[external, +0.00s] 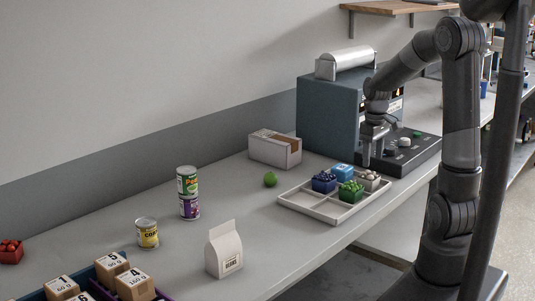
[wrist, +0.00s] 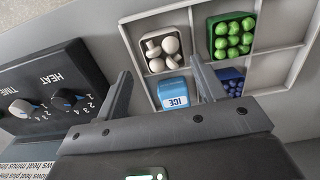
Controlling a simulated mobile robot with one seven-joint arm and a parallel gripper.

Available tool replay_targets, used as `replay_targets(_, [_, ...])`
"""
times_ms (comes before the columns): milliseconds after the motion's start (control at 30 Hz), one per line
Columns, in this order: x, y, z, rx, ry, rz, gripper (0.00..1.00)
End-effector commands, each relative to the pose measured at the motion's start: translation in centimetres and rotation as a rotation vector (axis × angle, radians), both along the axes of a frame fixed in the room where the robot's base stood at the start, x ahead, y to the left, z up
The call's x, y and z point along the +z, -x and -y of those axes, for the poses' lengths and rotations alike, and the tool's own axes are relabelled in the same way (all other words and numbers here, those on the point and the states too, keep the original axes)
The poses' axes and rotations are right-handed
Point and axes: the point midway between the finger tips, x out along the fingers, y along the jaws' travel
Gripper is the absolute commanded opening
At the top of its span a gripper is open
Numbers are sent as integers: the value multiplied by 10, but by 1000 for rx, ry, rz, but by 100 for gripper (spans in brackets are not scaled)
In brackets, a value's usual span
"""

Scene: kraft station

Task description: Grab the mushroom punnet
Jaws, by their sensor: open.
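The mushroom punnet (external: 373,180) holds pale mushrooms and stands in the corner compartment of the divided tray (external: 321,213) nearest my arm. In the wrist view the mushroom punnet (wrist: 163,50) sits in the tray's upper left compartment, beyond my fingertips. My gripper (external: 374,161) is above that end of the tray. In the wrist view my gripper (wrist: 160,66) is open with nothing between its fingers. The fingers point down toward the tray, apart from the punnet. Part of the tray is hidden behind my gripper in the wrist view.
Beside the mushrooms are a green-filled punnet (wrist: 232,38), a dark blue punnet (wrist: 230,82) and a blue ICE box (wrist: 173,95). A control panel with knobs (wrist: 58,95) lies close on the left. A carton (external: 274,149), lime (external: 270,179) and stacked cans (external: 188,194) stand farther along the counter.

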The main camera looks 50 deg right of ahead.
Motion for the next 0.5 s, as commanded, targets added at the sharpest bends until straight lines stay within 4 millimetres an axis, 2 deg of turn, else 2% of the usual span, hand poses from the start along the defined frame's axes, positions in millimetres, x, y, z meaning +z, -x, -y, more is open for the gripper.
replay_targets(100, [-19,0,-1,-1,-2,-3,64])
replay_targets(367, [-40,-2,-2,1,-2,-2,64])
replay_targets(500, [-61,-6,-4,1,-1,-3,64])
